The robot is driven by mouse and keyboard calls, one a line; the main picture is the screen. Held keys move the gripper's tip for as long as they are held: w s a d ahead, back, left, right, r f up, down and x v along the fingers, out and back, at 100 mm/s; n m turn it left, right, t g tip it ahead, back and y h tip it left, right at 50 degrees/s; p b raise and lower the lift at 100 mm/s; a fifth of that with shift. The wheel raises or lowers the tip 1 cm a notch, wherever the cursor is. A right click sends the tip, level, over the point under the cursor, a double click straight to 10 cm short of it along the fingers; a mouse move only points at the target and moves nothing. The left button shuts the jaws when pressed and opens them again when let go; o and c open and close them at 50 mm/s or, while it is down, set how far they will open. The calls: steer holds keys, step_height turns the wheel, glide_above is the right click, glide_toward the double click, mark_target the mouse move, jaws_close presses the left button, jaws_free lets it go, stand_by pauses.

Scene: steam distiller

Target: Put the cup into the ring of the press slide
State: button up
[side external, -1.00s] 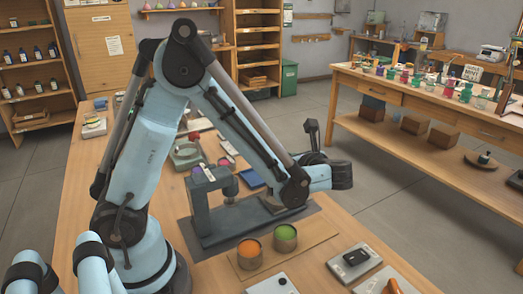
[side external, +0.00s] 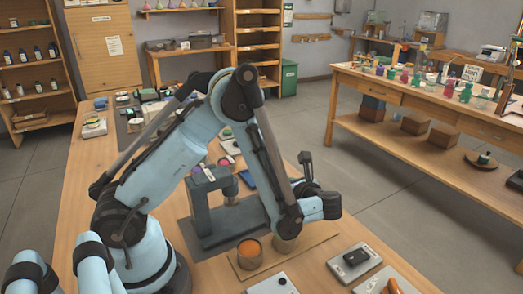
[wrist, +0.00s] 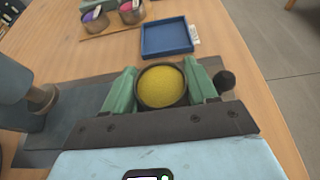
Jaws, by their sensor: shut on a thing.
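My gripper (wrist: 161,86) is shut on a round dark-rimmed cup (wrist: 162,86) filled with yellow, held upright between two green fingers in the wrist view. The press (side external: 214,214) is a blue-grey frame on a dark mat in the side view. Its column (wrist: 40,98) shows at the left of the wrist view, beside the gripper. A dark knob (wrist: 224,80) shows just right of the fingers. I cannot make out the slide's ring; the gripper and cup cover that area. In the side view my arm hides the fingers and the held cup.
An orange-filled cup (side external: 249,252) stands on a board in front of the press, with another cup (side external: 286,243) partly behind my arm. Purple (wrist: 95,21) and pink (wrist: 131,11) cups stand beyond, near a blue tray (wrist: 167,37).

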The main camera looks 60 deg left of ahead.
steer(key=shift+f, duration=0.1)
steer(key=o, duration=1.1)
